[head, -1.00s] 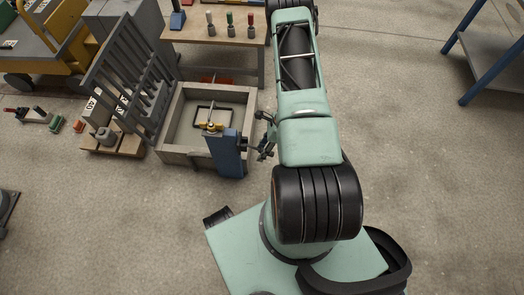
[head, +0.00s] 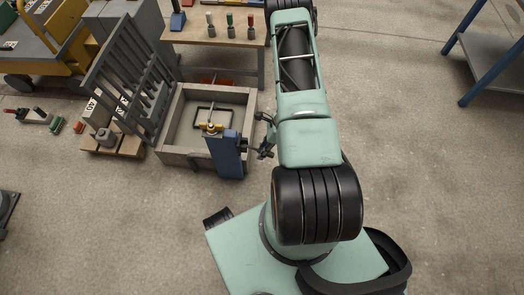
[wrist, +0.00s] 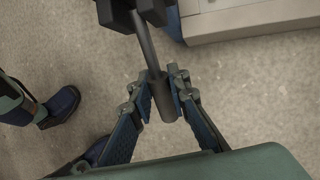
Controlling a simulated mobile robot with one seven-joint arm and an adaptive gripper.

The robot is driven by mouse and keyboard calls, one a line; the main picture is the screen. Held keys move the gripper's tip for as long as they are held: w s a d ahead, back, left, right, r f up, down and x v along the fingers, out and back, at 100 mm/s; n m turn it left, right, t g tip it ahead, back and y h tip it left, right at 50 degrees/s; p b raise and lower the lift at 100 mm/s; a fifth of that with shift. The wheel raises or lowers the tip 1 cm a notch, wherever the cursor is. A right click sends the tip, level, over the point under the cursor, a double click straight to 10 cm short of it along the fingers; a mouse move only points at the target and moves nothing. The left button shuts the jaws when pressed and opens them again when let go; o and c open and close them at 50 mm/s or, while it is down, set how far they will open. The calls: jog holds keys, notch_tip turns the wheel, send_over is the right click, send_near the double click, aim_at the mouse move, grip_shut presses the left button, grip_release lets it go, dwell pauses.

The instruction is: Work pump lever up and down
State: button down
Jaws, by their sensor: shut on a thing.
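The pump is a blue upright box (head: 228,158) with brass-coloured fittings (head: 212,127) beside its top. It stands at the front right corner of the grey mould box. The pump lever is a dark grey round bar (wrist: 150,52) that runs from a black block (wrist: 135,12) at the top of the wrist view. My gripper (wrist: 164,88) is shut on the lever near its free end, with one finger on each side. In the head view my gripper (head: 265,137) is small, just right of the pump, and partly hidden by my arm.
The mould box (head: 168,125) has a raised grey slatted panel (head: 122,85) on its left. A wooden table (head: 220,32) with small coloured-handled tools stands behind. A pallet (head: 112,146) lies at left. The floor (head: 430,150) right of my arm is clear.

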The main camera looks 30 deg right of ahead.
jog(key=shift+r, duration=0.15)
jog(key=shift+s+d+r+g+h+p, duration=0.15)
jog(key=shift+d+r+g+h+p, duration=0.05)
jog(key=shift+r+g+h+p, duration=0.55)
jog(key=shift+s+d+r+g+h+p, duration=0.15)
jog(key=shift+r+g+h+p, duration=0.35)
jog(key=shift+h, duration=0.45)
jog(key=shift+w+r+m+g+h, duration=0.1)
jog(key=shift+r+m+g+h, duration=0.2)
jog(key=shift+r+g+h, duration=0.55)
jog(key=r+h+b, duration=0.1)
jog(key=g+h+b, duration=0.1)
jog(key=h+b, duration=0.1)
jog(key=shift+w+a+r, duration=0.15)
jog(key=shift+r, duration=0.25)
jog(key=shift+w+a+r+m+g+h+b, duration=0.1)
jog(key=shift+a+r+m+g+h+b, duration=0.15)
jog(key=shift+r+g+h+b, duration=0.8)
jog(key=shift+f+t, duration=0.15)
jog(key=shift+t, duration=0.1)
jog(key=c, duration=1.8)
grip_release()
